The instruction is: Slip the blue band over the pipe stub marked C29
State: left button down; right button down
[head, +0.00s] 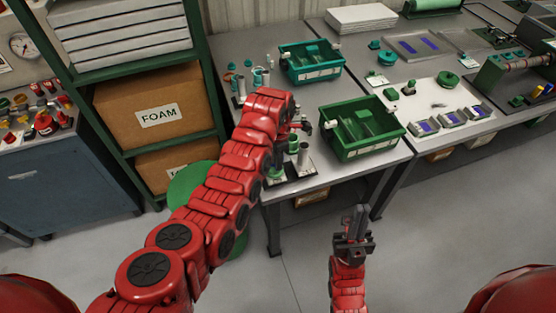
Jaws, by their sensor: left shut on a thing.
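My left gripper (304,127) is at the front left of the grey bench, beside the left end of the front green bin. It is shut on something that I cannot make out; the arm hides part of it. Just below it stand short upright pipe stubs (303,154) on a dark base with white labels. The labels are too small to read, so I cannot tell which is C29. No blue band can be clearly told in the jaws. My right gripper (357,222) is low in front of the bench, over the floor, away from the stubs; its jaw gap is unclear.
A front green bin (366,154) and a back green bin (325,76) stand on the bench (232,50). Small trays with blue pieces (451,119) lie further right. More small fittings (240,86) stand at the back left. A green rack with a FOAM box (124,110) is left.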

pick_arm(q)
jog(key=shift+f, duration=0.1)
jog(key=shift+f+b, duration=0.15)
jog(key=shift+b, duration=0.2)
jog(key=shift+f+b, duration=0.7)
jog(key=shift+b, duration=0.35)
dwell(1.4)
jog(key=shift+f, duration=0.15)
jog(key=c, duration=0.8)
grip_release()
jog(key=shift+s, duration=0.1)
jog(key=shift+o, duration=0.2)
jog(key=shift+o, duration=1.3)
jog(key=shift+a, duration=0.1)
